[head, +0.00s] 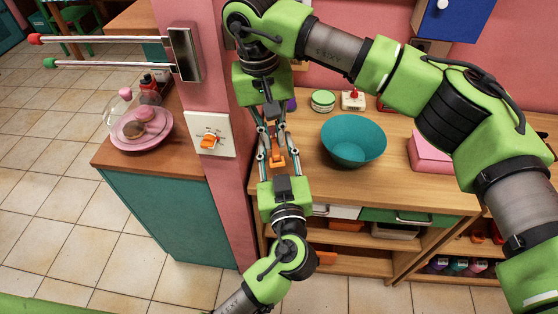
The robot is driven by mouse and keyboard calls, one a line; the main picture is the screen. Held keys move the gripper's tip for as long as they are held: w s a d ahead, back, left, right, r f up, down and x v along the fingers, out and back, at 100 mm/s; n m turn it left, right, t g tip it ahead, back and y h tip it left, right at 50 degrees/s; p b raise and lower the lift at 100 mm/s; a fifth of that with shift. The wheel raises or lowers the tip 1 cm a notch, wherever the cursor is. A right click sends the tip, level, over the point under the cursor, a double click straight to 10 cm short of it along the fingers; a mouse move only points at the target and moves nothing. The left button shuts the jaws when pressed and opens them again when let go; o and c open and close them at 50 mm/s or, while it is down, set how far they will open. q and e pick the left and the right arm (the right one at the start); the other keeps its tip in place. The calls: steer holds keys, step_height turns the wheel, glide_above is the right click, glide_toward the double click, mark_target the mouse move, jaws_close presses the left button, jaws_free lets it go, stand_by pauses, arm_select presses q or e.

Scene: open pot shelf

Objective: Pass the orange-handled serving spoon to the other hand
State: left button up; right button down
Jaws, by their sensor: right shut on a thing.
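My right gripper (270,112) reaches down from above and is shut on the orange-handled serving spoon (278,158). Only a short orange part of the spoon shows clearly; the rest is hidden by the fingers or too small to make out. My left gripper (277,146) comes up from below, facing the right one. Its fingers are spread apart, one on each side of the orange part. I cannot tell whether they touch it.
A teal bowl (353,140) stands on the wooden counter (400,180), right of the grippers. A pink pillar (220,180) with a switch plate (210,134) is close on the left. A pink plate (141,132) lies on the left counter. Shelves are below.

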arm_select(q)
steer(key=shift+w+a, duration=0.2)
steer(key=shift+w, duration=0.55)
jaws_close()
arm_select(e)
steer(key=c, duration=2)
jaws_free()
steer(key=shift+c, duration=0.2)
steer(key=shift+r, duration=0.15)
